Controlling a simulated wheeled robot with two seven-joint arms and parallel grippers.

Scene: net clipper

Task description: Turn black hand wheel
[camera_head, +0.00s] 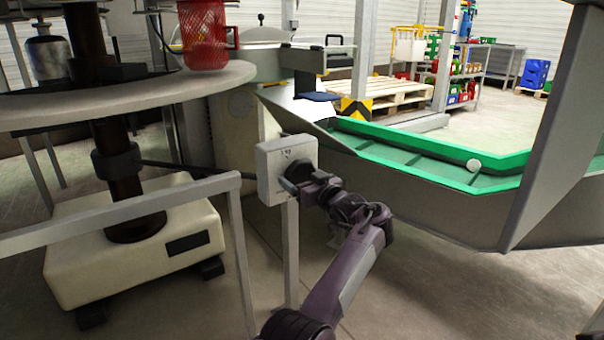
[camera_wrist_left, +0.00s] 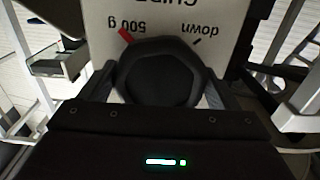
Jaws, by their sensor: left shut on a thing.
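The black hand wheel (camera_wrist_left: 158,72) is a dark round knob on the face of a pale control box (camera_head: 272,172). In the left wrist view it fills the middle, and the box face (camera_wrist_left: 195,14) behind it carries upside-down markings "500 g" and "down" with a red mark near "500 g". My left gripper (camera_head: 297,178) is at the box front, shut on the hand wheel. The gripper hides most of the wheel in the head view, and its fingers are mostly dark against it in the wrist view. My right gripper is not in view.
A grey rail (camera_head: 120,212) runs left of the box. A green conveyor trough (camera_head: 420,158) with grey metal sides lies to the right. Open floor shows at the lower right.

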